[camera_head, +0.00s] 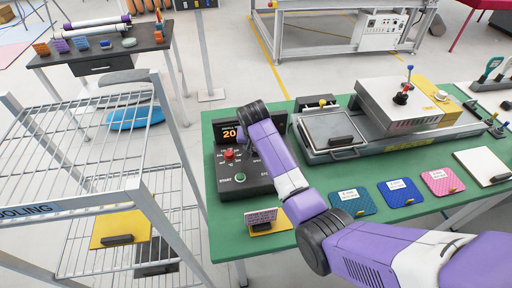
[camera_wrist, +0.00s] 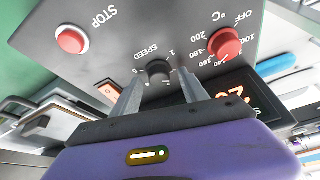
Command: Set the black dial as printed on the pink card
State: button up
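The black dial (camera_wrist: 158,70), labelled SPEED, is on the dark control panel in the wrist view. The fingers of my gripper (camera_wrist: 160,77) stand on either side of it, apart, with small gaps; I see no clear contact. The dial's pointer setting cannot be read. In the head view my arm hides the dial on the control box (camera_head: 247,184). A pink card (camera_head: 443,181) with a white label lies at the right of the green table. Print on both is too small to read.
A red temperature knob (camera_wrist: 225,42) and red STOP button (camera_wrist: 72,40) flank the dial. The box has an orange-lit display (camera_head: 229,133) and green START button (camera_head: 240,177). A press (camera_head: 330,130) stands right of the box. Teal (camera_head: 352,201) and blue (camera_head: 399,192) cards lie in front.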

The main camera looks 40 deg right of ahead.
jog(key=b+v, duration=0.1)
jog(key=v, duration=0.6)
jog(key=shift+s+r, duration=0.15)
jog(key=shift+r, duration=0.2)
jog(key=shift+a, duration=0.15)
dwell(0.3)
